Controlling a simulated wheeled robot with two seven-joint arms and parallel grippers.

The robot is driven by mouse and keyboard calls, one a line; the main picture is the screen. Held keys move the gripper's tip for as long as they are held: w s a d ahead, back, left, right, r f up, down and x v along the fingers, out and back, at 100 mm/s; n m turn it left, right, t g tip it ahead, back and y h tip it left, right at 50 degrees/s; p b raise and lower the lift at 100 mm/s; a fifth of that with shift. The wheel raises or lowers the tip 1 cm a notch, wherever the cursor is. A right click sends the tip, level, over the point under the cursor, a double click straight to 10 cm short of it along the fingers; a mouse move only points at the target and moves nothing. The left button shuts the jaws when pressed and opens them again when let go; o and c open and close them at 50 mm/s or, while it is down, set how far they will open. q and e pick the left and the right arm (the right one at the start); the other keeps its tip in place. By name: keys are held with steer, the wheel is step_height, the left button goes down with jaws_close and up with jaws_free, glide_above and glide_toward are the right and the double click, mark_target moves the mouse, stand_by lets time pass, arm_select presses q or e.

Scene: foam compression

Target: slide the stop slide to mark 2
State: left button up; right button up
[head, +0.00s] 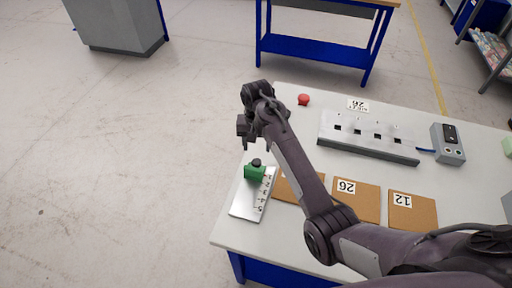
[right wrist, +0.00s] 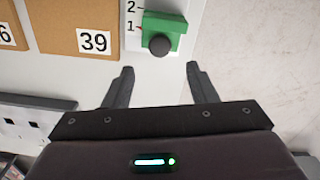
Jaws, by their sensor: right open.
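The stop slide is a green block (head: 255,173) with a dark round knob, on a pale metal scale plate (head: 243,206) at the table's left edge. It sits at the plate's far end. In the right wrist view the green block (right wrist: 164,31) is beside the printed marks 1 and 2, its body nearest mark 1; its exact reading is unclear. My right gripper (head: 246,146) is just beyond the block in the head view. In the right wrist view my right gripper (right wrist: 160,70) is open and empty, fingers pointing toward the knob without touching it. My left gripper is out of view.
Brown foam pads (head: 357,203) with number cards lie right of the plate, one partly behind my arm. A metal fixture with slots (head: 367,139), a control box (head: 449,144) and a red button (head: 303,99) stand farther back. Open floor lies left of the table.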

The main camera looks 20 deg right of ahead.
mark_target(257, 162)
steer(key=f, duration=0.1)
steer(key=f+p, duration=0.1)
steer(key=f, duration=0.1)
steer(key=shift+s+a+f, duration=0.15)
steer(key=shift+s+f, duration=0.05)
steer(key=shift+s, duration=0.2)
steer(key=shift+w+f, duration=0.2)
steer(key=shift+f, duration=1.55)
jaws_close()
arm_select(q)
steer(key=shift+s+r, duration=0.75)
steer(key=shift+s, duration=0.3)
